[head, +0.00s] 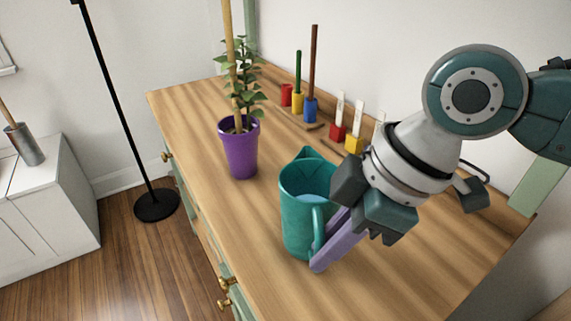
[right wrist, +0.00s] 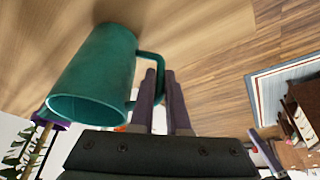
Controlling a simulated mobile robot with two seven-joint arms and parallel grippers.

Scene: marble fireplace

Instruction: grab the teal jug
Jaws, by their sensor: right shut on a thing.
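The teal jug (head: 296,218) stands upright on the wooden top of the cabinet, near its front edge, in the head view. Its handle faces my right gripper (head: 322,258), whose purple fingers are shut on the handle. In the right wrist view the jug (right wrist: 92,75) is at the left, with its handle reaching to the fingertips (right wrist: 160,76). The part of the handle between the fingers is mostly hidden. My left gripper is not in view.
A purple pot (head: 240,150) with a plant stands behind and left of the jug. Several small coloured holders (head: 310,110) line the back of the wooden top (head: 190,105). A black floor lamp (head: 125,110) stands left of the cabinet. The wood right of the jug is fairly clear.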

